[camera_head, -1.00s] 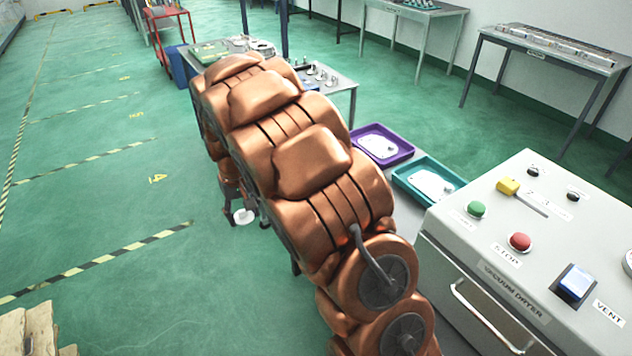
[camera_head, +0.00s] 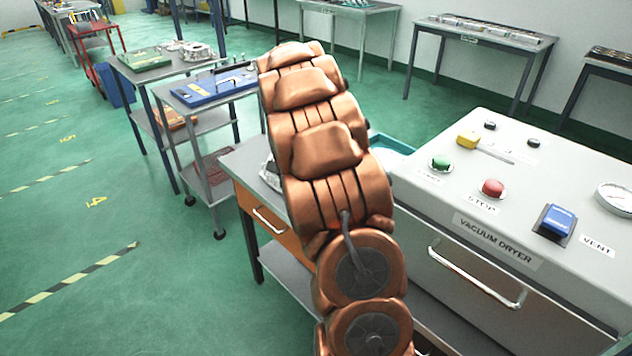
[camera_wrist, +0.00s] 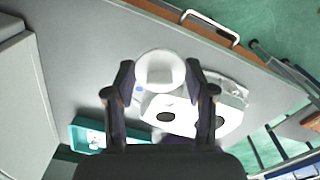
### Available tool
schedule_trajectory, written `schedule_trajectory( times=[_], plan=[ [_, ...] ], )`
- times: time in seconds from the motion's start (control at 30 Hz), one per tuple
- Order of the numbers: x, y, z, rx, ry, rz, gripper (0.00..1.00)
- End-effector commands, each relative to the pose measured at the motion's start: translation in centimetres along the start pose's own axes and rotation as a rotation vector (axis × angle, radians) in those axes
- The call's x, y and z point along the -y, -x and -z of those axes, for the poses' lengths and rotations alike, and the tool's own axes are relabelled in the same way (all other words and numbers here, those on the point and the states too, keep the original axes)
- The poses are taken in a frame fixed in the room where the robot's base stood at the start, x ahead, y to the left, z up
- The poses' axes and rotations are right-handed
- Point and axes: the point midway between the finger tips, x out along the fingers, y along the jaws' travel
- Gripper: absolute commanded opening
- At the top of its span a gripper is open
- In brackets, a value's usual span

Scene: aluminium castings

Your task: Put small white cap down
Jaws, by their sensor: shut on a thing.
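In the wrist view, the small white cap (camera_wrist: 160,68) is round and sits between the two fingertips of my gripper (camera_wrist: 160,80). The gripper is shut on it. I cannot tell how high the cap is above the table. In the head view, my arm hides the gripper and the cap. The same table, with an orange drawer (camera_head: 268,222), shows partly behind my arm.
A teal tray (camera_wrist: 92,134) lies on the table and its rim shows in the head view (camera_head: 392,146). The vacuum dryer (camera_head: 480,240) stands at the right. A blue board (camera_head: 210,88) lies on a trolley at the left. Bare tabletop shows in the upper left of the wrist view.

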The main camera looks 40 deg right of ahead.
Motion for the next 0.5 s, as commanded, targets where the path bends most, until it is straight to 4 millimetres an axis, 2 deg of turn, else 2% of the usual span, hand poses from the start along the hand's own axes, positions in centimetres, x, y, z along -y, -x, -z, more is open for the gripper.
schedule_trajectory(
  times=[0.13, 0.5],
  plan=[
    [-0.8, -0.2, 1.1, -0.002, -0.039, 0.001, 0.39],
    [-0.5, -0.5, 5.6, 0.002, -0.039, -0.001, 0.39]
  ],
)
